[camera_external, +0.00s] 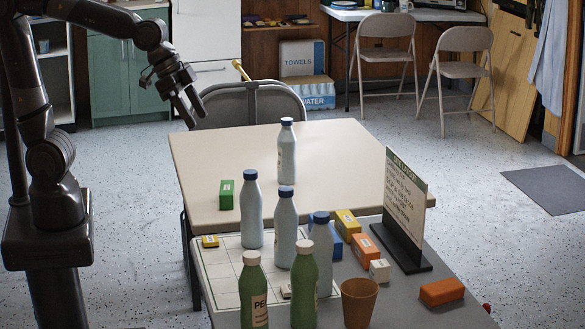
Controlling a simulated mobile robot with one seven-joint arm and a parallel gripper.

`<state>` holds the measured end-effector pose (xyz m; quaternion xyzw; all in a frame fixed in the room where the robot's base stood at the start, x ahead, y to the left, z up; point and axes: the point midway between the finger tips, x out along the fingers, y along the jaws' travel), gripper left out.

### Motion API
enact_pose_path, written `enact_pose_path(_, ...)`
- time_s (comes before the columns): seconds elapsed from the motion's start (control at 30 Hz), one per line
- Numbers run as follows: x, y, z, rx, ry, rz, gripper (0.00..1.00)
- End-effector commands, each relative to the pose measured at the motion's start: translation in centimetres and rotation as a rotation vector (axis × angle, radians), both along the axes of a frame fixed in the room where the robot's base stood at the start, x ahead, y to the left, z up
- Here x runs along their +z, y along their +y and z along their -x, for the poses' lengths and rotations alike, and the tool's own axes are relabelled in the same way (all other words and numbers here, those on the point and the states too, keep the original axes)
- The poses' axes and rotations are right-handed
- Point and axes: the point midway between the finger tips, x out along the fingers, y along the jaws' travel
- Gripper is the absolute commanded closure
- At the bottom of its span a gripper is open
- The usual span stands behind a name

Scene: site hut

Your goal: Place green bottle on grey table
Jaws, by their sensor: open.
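Two green bottles with pale caps stand upright at the front of the external view: the left green bottle (253,292) and the right green bottle (304,287). Both stand at the grey table (405,303); their bases are cut off by the picture's bottom edge or hard to see, so I cannot tell whether they rest on the white grid sheet (215,270) or on bare table. My gripper (197,116) is open and empty, raised at the upper left, near the far left corner of the beige table (230,165) and well away from the green bottles.
Pale blue-capped bottles (252,215) crowd behind the green ones; another (287,155) stands on the beige table. A brown cup (358,302), small boxes (366,241) and a sign (402,210) stand to the right. A chair (250,105) is behind the beige table.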

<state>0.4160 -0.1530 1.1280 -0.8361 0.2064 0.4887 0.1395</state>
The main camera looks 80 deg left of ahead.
Motion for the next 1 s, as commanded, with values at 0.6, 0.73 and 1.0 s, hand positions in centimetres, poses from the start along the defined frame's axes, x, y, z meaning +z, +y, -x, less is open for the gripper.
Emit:
enact_pose_path(0.6, -0.7, 15.2, 12.6, 0.501, 0.02, 0.028, 0.48)
enact_pose_path(0.73, -0.7, 15.3, 12.7, 0.506, 0.022, 0.027, 0.48)
enact_pose_path(1.0, -0.7, 15.3, 12.6, 0.503, 0.021, 0.028, 0.48)
